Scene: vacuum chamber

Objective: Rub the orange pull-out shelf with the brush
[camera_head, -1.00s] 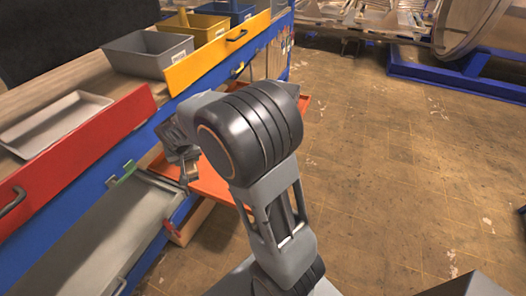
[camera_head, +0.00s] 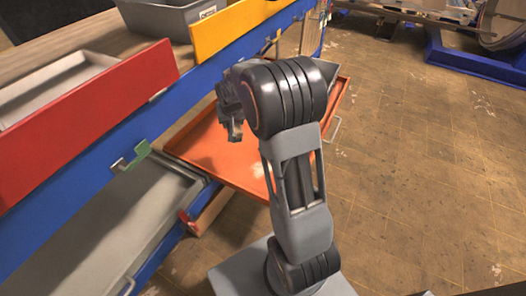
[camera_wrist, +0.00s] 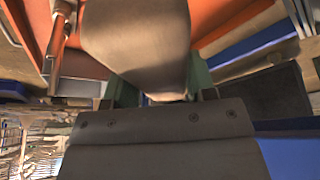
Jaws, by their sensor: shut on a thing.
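The orange pull-out shelf (camera_head: 225,155) stands out from the blue cabinet in the head view, with a pale patch on its flat surface. My gripper (camera_head: 235,132) shows above the shelf, partly hidden by my arm. In the wrist view, my gripper (camera_wrist: 160,95) is shut on a smooth grey-brown piece (camera_wrist: 140,40), which I take to be the brush. Its bristles cannot be made out. The orange shelf (camera_wrist: 215,18) also shows behind it there. I cannot tell whether the brush touches the shelf.
A red drawer (camera_head: 90,115) and a yellow drawer (camera_head: 235,28) jut out above, left of and behind the shelf. A green clip (camera_head: 131,157) sits on the blue cabinet edge. A grey drawer (camera_head: 110,225) is open below. The floor (camera_head: 420,160) to the right is clear.

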